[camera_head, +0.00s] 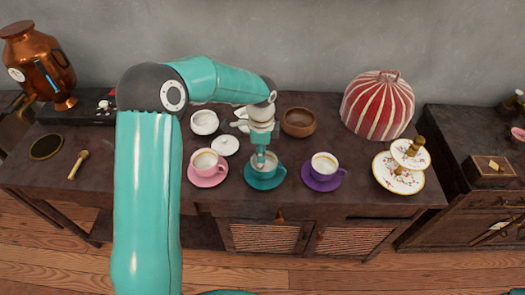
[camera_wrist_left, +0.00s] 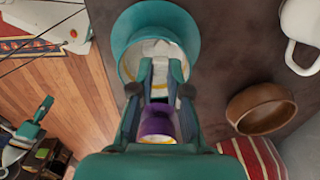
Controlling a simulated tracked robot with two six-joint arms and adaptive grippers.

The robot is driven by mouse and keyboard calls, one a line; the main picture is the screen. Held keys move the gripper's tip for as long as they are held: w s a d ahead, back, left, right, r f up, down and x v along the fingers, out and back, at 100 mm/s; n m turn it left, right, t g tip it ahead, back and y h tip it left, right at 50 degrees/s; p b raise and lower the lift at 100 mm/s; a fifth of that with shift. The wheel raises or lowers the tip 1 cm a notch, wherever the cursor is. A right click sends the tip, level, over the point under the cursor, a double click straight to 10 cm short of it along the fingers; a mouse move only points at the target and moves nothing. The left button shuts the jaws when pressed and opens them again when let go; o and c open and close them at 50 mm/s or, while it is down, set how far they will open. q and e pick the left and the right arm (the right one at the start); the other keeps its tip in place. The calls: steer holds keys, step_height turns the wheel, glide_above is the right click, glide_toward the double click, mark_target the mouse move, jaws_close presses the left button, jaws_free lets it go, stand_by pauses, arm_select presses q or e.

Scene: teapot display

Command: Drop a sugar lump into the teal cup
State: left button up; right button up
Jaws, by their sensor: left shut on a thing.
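The teal cup (camera_head: 257,176) stands upright on its teal saucer (camera_head: 268,185) at the front of the dark table. My left gripper (camera_head: 261,162) points down, its fingertips right over the cup's opening. In the left wrist view the fingertips (camera_wrist_left: 160,62) are close together in front of the cup's white inside, and the teal saucer (camera_wrist_left: 135,25) rings it. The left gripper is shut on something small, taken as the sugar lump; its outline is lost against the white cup. A small teal part, likely of my right arm (camera_wrist_left: 32,130), shows at that view's left edge; its jaw state is unclear.
A pink cup (camera_head: 205,172) stands left of the teal cup and a purple cup (camera_head: 324,176) right. Behind are a white bowl (camera_head: 204,122), a white lid (camera_head: 225,146) and a wooden bowl (camera_head: 298,122). A striped cosy (camera_head: 377,105) and tiered stand (camera_head: 399,180) are further right.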

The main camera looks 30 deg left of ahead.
arm_select(q)
steer(key=o, duration=0.7)
step_height(320, 180, up, 12)
steer(key=shift+f, duration=0.1)
stand_by(0.5)
stand_by(0.4)
